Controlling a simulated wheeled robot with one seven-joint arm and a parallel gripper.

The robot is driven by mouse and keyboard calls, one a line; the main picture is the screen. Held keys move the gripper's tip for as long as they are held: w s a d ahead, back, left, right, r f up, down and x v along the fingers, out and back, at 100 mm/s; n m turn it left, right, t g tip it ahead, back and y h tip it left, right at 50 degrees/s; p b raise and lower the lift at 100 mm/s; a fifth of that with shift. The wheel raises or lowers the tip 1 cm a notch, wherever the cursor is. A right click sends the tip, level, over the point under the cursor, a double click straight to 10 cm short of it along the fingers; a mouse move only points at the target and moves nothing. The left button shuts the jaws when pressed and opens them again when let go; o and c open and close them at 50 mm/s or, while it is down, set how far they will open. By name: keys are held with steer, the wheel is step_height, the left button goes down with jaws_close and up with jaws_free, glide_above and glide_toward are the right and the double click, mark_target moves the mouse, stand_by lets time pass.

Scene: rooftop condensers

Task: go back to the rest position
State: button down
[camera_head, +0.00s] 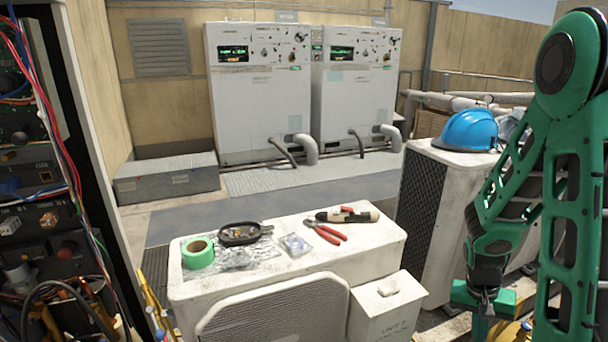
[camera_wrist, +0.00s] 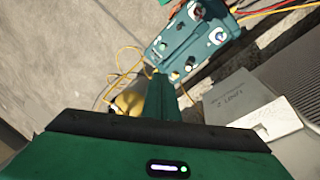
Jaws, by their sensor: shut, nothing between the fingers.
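My gripper (camera_head: 483,318) hangs low at the right of the head view, below my green arm, to the right of the small white box. In the wrist view my gripper (camera_wrist: 165,88) shows its green fingers together, with nothing held between them. Below them in that view is a teal device (camera_wrist: 190,42) with knobs and sockets. A yellow cable (camera_wrist: 122,75) runs beside it, and a yellow object is partly hidden by the fingers.
A white condenser top (camera_head: 375,250) bears green tape (camera_head: 198,253), a black tray (camera_head: 240,234), red pliers (camera_head: 325,232) and small parts. A small white box (camera_head: 388,312) stands at its right. A blue hard hat (camera_head: 466,130) sits on another unit. An open wiring cabinet (camera_head: 45,200) stands left.

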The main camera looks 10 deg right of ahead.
steer(key=s+a+r+y, duration=0.1)
steer(key=s+a+r, duration=0.2)
steer(key=s+r, duration=0.4)
steer(key=s+a+r+n+t+y, duration=0.1)
steer(key=s+a+r, duration=0.2)
steer(key=s+r, duration=0.5)
step_height(320, 180, up, 4)
steer(key=shift+r+n+y, duration=0.25)
steer(key=shift+n+y, duration=0.05)
steer(key=shift+s+a, duration=0.1)
